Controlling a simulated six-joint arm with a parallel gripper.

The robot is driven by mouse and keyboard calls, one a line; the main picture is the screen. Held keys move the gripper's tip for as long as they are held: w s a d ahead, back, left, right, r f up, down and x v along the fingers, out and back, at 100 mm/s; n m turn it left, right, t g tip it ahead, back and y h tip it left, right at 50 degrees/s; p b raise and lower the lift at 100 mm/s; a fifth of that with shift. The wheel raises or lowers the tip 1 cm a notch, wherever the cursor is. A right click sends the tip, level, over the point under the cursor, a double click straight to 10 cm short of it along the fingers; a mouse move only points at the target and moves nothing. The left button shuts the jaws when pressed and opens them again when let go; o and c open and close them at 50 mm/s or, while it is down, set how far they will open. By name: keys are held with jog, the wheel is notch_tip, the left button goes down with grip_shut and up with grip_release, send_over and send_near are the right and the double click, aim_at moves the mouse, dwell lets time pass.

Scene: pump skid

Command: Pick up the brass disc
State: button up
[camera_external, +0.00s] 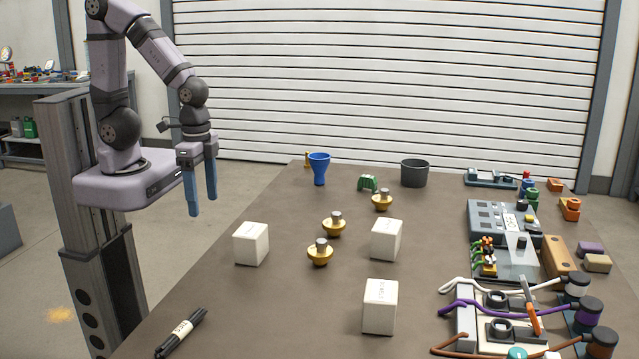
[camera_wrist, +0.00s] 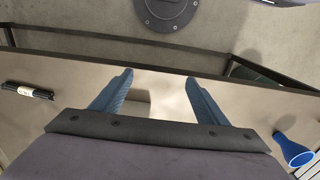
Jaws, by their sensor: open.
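Three brass discs, each with a grey knob on top, stand on the brown table in the external view: a near one (camera_external: 320,255), a middle one (camera_external: 334,226) and a far one (camera_external: 382,202). They look alike, and I cannot tell which one the task names. My gripper (camera_external: 203,202) is open and empty, its blue fingers pointing down, high and well to the left of the discs. In the wrist view, my gripper (camera_wrist: 158,78) shows its two fingers spread apart, and no brass disc can be made out there.
White cubes stand left (camera_external: 251,244), right (camera_external: 386,240) and in front (camera_external: 380,307) of the discs. A blue funnel (camera_external: 319,168), green part (camera_external: 368,183) and dark bucket (camera_external: 414,173) are behind. Black markers (camera_external: 181,333) lie near the front; pump equipment (camera_external: 503,235) crowds the right.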

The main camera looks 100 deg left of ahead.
jog(key=shift+w, duration=0.1)
jog(key=n+t+y+b, duration=0.1)
jog(key=n+t+y, duration=0.1)
jog(key=n+t, duration=0.3)
send_near(380, 195)
jog(key=w+f+g, duration=0.1)
jog(key=w+f, duration=0.1)
jog(key=shift+n, duration=0.4)
jog(key=shift+p+x, duration=1.55)
jog(key=shift+x, duration=1.9)
jog(key=shift+s+a, duration=0.1)
jog(key=shift+a, duration=0.05)
jog(key=c, duration=1.2)
